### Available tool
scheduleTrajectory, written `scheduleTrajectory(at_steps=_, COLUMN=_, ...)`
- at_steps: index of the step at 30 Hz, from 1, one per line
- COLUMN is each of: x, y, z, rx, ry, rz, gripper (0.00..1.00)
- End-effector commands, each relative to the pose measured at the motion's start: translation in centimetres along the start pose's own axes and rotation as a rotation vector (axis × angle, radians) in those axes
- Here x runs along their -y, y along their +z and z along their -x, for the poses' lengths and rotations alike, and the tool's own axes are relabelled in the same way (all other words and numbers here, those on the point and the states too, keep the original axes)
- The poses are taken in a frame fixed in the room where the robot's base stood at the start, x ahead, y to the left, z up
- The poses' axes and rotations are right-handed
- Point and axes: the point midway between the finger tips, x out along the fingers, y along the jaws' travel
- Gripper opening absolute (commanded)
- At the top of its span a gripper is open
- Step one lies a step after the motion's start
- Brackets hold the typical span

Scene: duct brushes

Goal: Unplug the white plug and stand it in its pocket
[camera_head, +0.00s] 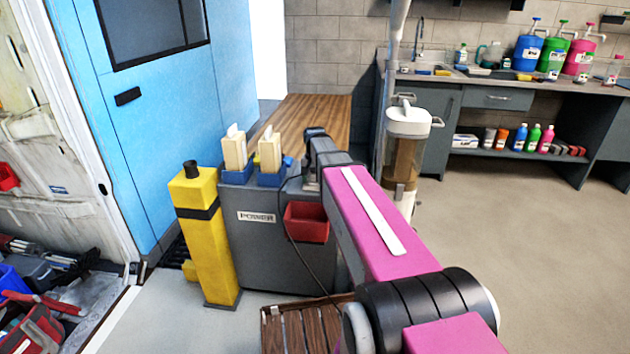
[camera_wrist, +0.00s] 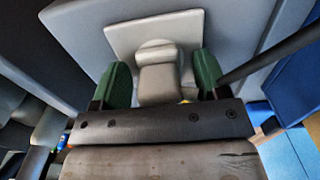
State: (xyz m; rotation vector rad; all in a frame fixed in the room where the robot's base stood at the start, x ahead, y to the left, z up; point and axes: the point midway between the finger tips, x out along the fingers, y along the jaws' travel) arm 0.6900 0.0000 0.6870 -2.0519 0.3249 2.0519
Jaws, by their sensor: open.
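The white plug (camera_wrist: 158,78) sits against a pale square plate (camera_wrist: 190,22) on a grey surface in the wrist view. My gripper (camera_wrist: 161,68) has its two green fingertips on either side of the plug. The jaws are open, and I cannot tell whether either pad touches it. In the head view my arm hides the plug and the fingertips. A grey box (camera_head: 262,250) labelled POWER has a red open-topped pocket (camera_head: 306,222) on its front. Two cream blocks (camera_head: 235,150) stand in blue holders on its top.
A yellow post (camera_head: 207,240) stands left of the box. A dark cable (camera_head: 300,262) hangs down in front of it. A dark bar (camera_wrist: 270,58) crosses beside the right finger. A slatted wooden crate (camera_head: 298,330) lies below. Floor at right is clear.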

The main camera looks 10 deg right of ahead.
Motion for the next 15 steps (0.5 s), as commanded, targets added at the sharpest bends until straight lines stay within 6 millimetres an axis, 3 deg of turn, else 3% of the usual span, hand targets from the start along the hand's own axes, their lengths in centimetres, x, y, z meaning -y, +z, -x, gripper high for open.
scheduleTrajectory(at_steps=11, x=0.00, y=-0.01, z=0.01, rx=0.000, ry=0.000, rz=0.000, gripper=0.68)
scheduleTrajectory(at_steps=14, x=0.00, y=0.00, z=0.01, rx=0.000, ry=0.000, rz=0.000, gripper=0.42)
scheduleTrajectory(at_steps=15, x=0.00, y=0.00, z=0.01, rx=0.000, ry=0.000, rz=0.000, gripper=0.29)
